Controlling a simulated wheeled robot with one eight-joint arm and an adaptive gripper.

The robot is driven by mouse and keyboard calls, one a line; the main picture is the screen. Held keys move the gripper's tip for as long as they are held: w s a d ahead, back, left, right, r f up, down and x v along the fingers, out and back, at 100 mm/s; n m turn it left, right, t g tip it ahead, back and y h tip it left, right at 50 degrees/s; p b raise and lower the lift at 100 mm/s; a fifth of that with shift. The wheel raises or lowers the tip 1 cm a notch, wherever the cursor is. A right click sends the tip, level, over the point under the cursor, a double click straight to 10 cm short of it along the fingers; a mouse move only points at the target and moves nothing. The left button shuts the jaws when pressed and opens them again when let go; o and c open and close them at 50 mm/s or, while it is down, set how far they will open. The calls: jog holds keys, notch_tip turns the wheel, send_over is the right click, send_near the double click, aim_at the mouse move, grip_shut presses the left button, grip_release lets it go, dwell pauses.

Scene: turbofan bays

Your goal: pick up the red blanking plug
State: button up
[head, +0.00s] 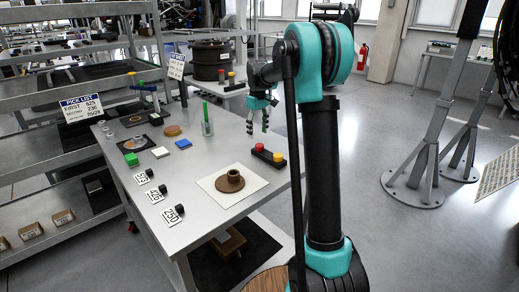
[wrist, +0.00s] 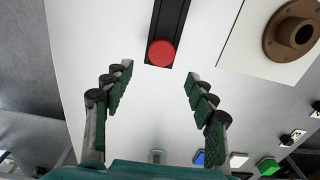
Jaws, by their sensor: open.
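The red blanking plug (wrist: 161,53) shows in the wrist view as a round red top on the near end of a long black holder (wrist: 153,22). In the head view this black holder (head: 268,155) lies near the table's right edge, with small red and yellow pieces standing on it. My gripper (wrist: 158,90) is open and empty, with its green-padded fingers spread to either side below the plug in the wrist view. It touches nothing there. In the head view my gripper (head: 258,115) hangs near the table's right edge, behind the holder.
A brown flange (head: 231,180) sits on a white sheet (head: 262,184) beside the holder. A clear jar (head: 207,128) with a green stick, a blue block (head: 183,144) and a green block (head: 132,159) stand further left. Shelving (head: 80,50) lines the left side.

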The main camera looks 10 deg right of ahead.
aim_at(259, 145)
jog(key=f, duration=0.3)
jog(key=s+f, duration=0.1)
jog(key=f, duration=0.1)
jog(key=shift+d+f, duration=0.1)
jog(key=shift+d, duration=0.2)
jog(key=shift+f, duration=0.55)
jog(key=shift+c, duration=0.6)
jog(key=c, duration=0.8)
notch_tip(259, 145, up, 20)
